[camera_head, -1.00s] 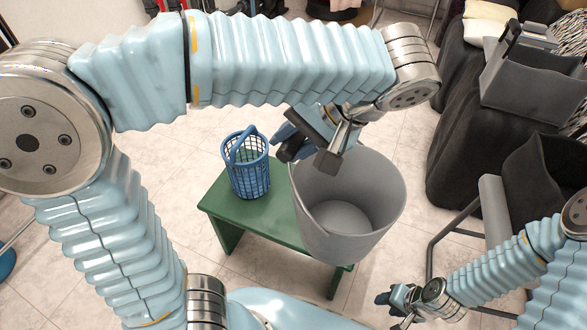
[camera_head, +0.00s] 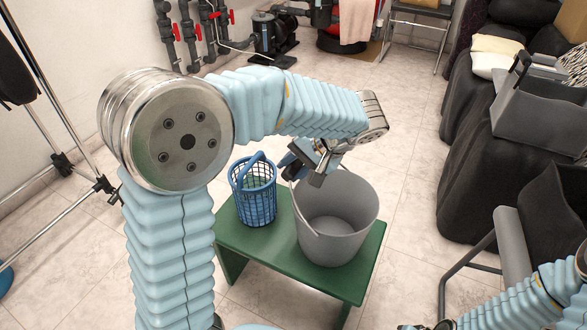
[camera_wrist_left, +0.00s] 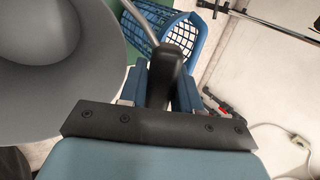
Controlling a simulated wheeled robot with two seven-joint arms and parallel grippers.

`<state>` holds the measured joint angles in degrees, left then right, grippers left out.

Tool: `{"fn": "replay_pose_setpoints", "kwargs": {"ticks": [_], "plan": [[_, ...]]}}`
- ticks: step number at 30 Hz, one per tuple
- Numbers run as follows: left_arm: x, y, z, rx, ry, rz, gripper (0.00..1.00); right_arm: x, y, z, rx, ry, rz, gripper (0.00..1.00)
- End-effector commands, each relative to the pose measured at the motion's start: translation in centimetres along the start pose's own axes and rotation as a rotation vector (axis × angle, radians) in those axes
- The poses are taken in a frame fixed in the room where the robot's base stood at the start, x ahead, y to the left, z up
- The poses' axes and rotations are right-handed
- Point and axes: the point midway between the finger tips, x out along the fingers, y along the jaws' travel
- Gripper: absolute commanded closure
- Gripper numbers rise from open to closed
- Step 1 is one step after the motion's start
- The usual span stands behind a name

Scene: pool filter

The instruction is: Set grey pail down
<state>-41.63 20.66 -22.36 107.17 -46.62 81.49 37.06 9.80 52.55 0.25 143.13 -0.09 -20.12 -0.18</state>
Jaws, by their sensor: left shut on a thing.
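The grey pail (camera_head: 337,215) stands upright over the right part of the green bench (camera_head: 240,243). Its base appears to rest on the bench top, though the contact is hard to see. My left gripper (camera_head: 305,162) is at the pail's far left rim, shut on the handle. In the left wrist view the handle's dark grip (camera_wrist_left: 172,64) sits between the fingers, and the pail (camera_wrist_left: 100,88) fills the left side. My right gripper is only partly visible at the bottom edge (camera_head: 438,326), too cut off to read its jaws.
A blue basket (camera_head: 256,190) stands on the bench just left of the pail. A grey open bin (camera_head: 540,115) sits on dark-covered furniture at the right. A pump (camera_head: 272,38) and pipes are at the back.

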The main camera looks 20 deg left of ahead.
Motion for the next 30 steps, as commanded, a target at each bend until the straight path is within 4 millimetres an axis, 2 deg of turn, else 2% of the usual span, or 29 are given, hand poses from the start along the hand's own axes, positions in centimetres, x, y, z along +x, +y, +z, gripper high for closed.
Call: {"fn": "replay_pose_setpoints", "kwargs": {"ticks": [9,10,14,24,26,30], "plan": [[0.3,0.3,0.0,-0.001,0.001,0.001,1.0,0.2,0.0,0.0,0.0,0.0,-0.001,0.57],[0.2,0.2,0.0,-0.001,0.001,0.001,0.63,0.1,0.0,0.0,0.0,-0.001,-0.001,0.57],[0.2,0.2,0.0,-0.001,0.0,0.001,0.43,0.1,0.0,0.0,0.0,-0.001,-0.001,0.57],[-0.2,0.1,0.0,-0.001,0.001,0.001,0.42,-0.1,-0.1,0.0,0.0,0.0,0.0,0.57],[-0.8,0.1,0.0,-0.001,0.002,0.001,0.42,-0.2,-0.1,0.0,0.0,0.0,0.0,0.57],[-3.6,0.0,0.0,-0.001,0.004,0.002,0.42,-0.9,-0.3,-0.1,0.0,0.002,0.001,0.57]]}}
